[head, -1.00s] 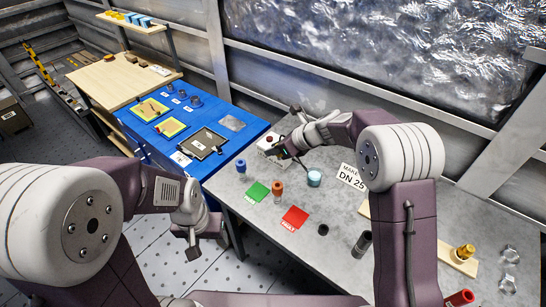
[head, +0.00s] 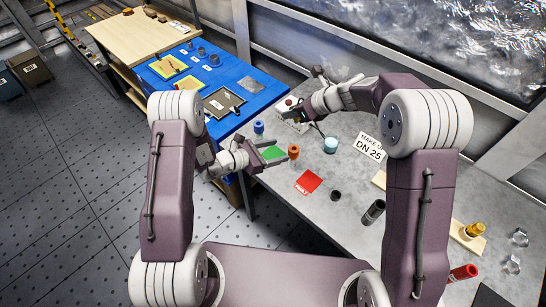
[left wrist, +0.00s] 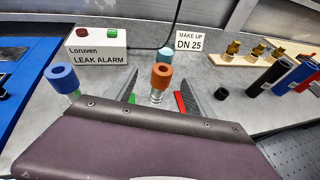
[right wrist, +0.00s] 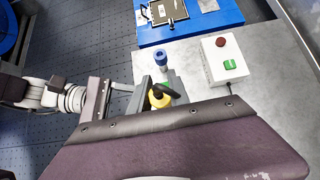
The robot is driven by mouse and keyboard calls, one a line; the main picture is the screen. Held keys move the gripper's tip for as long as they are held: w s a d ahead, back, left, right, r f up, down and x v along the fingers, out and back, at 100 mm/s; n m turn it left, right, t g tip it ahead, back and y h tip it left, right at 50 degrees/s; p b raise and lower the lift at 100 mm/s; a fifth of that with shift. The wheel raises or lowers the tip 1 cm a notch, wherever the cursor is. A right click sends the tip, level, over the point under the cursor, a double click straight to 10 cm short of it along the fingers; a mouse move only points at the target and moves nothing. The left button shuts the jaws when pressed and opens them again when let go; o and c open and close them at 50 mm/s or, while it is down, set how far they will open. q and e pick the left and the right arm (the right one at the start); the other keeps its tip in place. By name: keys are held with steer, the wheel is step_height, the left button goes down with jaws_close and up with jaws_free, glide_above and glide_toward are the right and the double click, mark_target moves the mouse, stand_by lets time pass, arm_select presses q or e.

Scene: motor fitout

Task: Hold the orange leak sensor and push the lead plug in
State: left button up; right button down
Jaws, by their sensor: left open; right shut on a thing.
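The orange leak sensor (head: 293,150) stands upright on the grey bench. In the left wrist view the sensor (left wrist: 161,76) shows an orange cap over a clear lower part, between the fingers of my left gripper (left wrist: 158,97). That gripper is open; in the head view (head: 267,158) it reaches in from the left, low over the bench. My right gripper (head: 304,115) is shut near the alarm box. In the right wrist view it holds a yellow lead plug (right wrist: 158,98) with a black lead. The orange sensor is hidden in that view.
A blue sensor (head: 258,127) stands near the white leak alarm box (left wrist: 98,47). A teal-capped piece (head: 330,145) stands behind the orange sensor. A green mat (head: 272,153) and red FAULT mat (head: 308,181) lie on the bench.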

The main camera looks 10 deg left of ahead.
mark_target(298, 152)
arm_select(q)
steer(key=shift+n, duration=0.3)
steer(key=f+x, duration=0.1)
steer(key=x, duration=0.6)
steer(key=s+f+x, duration=0.1)
steer(key=x, duration=0.3)
steer(key=shift+w+f, duration=0.15)
steer(key=shift+f, duration=0.3)
jaws_close()
steer(key=c, duration=0.8)
jaws_free()
jaws_close()
